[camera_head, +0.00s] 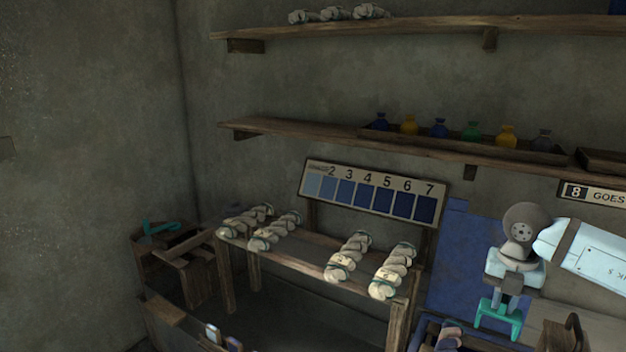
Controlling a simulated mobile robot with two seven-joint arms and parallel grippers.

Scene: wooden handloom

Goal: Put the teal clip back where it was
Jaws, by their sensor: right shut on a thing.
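My right arm comes in from the right, and my right gripper (502,298) points down at the lower right. It is shut on the teal clip (489,321), a U-shaped piece with its legs hanging down. The clip is held in front of a blue panel or cloth (458,255) on the wall. Another teal piece (160,227) lies on a wooden crate (143,246) at the far left. I cannot tell whether it is a clip too. My left gripper is not in view.
A wooden bench (293,247) with several pale yarn skeins (348,256) stands in the middle, below a numbered blue shade chart (373,192). Two wall shelves (300,134) run above, the lower with bottles. Dark skeins (450,335) lie in a container under the clip.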

